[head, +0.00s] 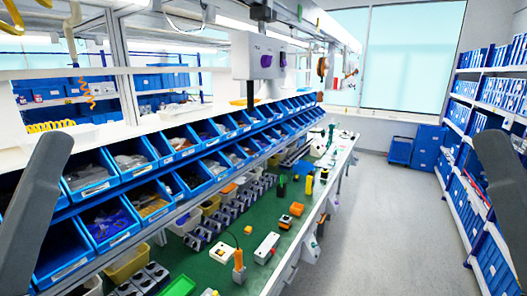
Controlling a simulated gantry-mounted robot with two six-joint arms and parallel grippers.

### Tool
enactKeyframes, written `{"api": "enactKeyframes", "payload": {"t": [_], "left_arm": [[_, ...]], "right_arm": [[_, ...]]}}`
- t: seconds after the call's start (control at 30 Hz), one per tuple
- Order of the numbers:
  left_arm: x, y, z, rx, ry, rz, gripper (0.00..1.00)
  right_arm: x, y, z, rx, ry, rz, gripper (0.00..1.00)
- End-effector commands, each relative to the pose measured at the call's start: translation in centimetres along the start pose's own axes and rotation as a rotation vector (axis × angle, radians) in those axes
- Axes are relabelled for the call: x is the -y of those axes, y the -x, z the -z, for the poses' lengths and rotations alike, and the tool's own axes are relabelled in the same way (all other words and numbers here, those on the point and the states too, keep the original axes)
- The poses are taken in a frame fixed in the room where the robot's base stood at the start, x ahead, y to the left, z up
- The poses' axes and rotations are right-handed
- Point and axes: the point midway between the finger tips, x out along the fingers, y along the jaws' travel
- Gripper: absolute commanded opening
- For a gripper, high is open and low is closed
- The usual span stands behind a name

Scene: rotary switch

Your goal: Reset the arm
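A white box (258,57) hangs above the bench, near the top middle of the head view. It carries a purple rotary knob (266,61) on its front and another purple knob (283,60) toward its right side. The knobs' exact settings are too small to read. Dark grey links of my two arms stand at the left and right edges of the head view, well apart from the box. Neither gripper's fingers can be seen.
Tiered blue bins (150,205) of parts line the bench at left. The green bench top (215,258) holds a white-and-red box (266,248), an orange-handled tool (239,262) and several small parts. The grey floor (395,225) is clear. Shelves of blue boxes (492,120) stand at right.

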Motion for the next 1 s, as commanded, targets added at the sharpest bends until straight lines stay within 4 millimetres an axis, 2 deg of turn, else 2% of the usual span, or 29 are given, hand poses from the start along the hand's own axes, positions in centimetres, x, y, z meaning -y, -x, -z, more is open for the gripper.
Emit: {"api": "enactKeyframes", "payload": {"t": [0.03, 0.2, 0.3, 0.4, 1.0], "left_arm": [[-0.1, -3.2, 3.5, -0.019, 0.002, -0.003, 0.82], [-0.1, -7.6, 7.7, -0.018, 0.004, -0.004, 0.82], [-0.1, -9.8, 9.8, -0.017, 0.004, -0.005, 0.82], [-0.1, -11.2, 11.0, -0.017, 0.004, -0.005, 0.82], [-0.1, -11.2, 11.0, -0.017, 0.005, -0.006, 0.82]], "right_arm": [[0.0, -3.2, 3.0, -0.002, 0.0, 0.0, 0.5], [0.0, -7.8, 7.4, -0.005, 0.0, 0.0, 0.5], [0.0, -10.0, 9.4, -0.005, 0.0, 0.0, 0.5], [0.0, -11.3, 10.7, -0.004, 0.0, 0.0, 0.5], [0.0, -11.3, 10.6, -0.004, 0.0, 0.0, 0.5]]}}
